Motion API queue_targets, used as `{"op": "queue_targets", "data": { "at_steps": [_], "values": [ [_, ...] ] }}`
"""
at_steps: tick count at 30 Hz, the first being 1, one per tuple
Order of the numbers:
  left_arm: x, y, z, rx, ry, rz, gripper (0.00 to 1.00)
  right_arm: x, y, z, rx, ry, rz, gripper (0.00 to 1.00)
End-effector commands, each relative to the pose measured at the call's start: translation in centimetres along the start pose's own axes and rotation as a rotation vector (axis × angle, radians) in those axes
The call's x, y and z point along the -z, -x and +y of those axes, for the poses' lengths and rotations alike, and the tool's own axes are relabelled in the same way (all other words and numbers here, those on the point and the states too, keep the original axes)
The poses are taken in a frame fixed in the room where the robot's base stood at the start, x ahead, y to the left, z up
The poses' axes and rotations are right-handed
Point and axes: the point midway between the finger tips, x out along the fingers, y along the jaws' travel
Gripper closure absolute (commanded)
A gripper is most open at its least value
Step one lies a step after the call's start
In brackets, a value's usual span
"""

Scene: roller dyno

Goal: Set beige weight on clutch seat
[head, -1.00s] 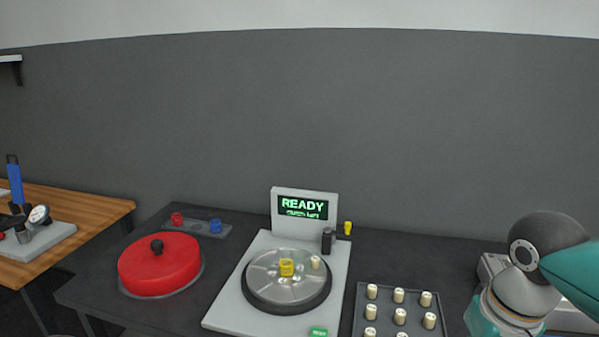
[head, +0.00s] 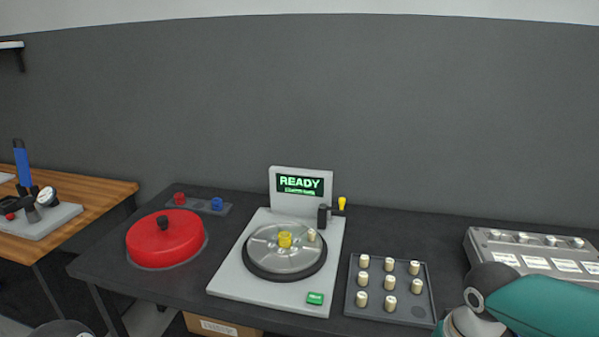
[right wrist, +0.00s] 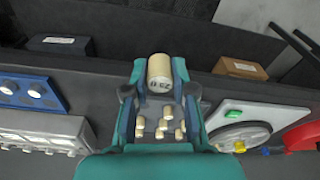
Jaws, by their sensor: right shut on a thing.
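My right gripper (right wrist: 156,80) is shut on a beige cylindrical weight (right wrist: 160,71) with dark lettering on its end. The clutch plate (head: 264,261) is a round metal disc with a dark rim on a pale base. My left gripper is not in view.
A dark tray (head: 351,298) holds several beige weights; its front right spot looks empty. A READY screen (head: 300,185) stands behind the plate, with a black post (head: 323,215) beside it. A red lid (head: 165,240) is at left, a grey labelled case (head: 535,250) at right.

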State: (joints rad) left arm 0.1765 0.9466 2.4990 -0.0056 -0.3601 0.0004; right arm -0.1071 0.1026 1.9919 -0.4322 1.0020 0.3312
Motion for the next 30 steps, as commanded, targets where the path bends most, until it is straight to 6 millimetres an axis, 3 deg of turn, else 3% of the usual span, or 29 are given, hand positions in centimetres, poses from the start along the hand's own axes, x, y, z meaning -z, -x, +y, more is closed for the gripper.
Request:
{"op": "queue_targets", "data": {
  "at_steps": [9,12,18,30],
  "values": [
    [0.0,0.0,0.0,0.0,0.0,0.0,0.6,1.5,-13.7,-1.7,0.005,0.044,-0.014,0.99],
    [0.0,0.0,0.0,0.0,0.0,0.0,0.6,2.5,-16.4,-2.8,0.007,0.054,-0.008,0.99],
    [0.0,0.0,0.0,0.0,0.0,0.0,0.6,5.5,-17.2,-4.4,0.005,0.038,0.001,0.99],
    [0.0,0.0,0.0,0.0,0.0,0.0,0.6,6.0,-17.1,-4.7,0.002,0.02,0.0,0.99]
  ]
}}
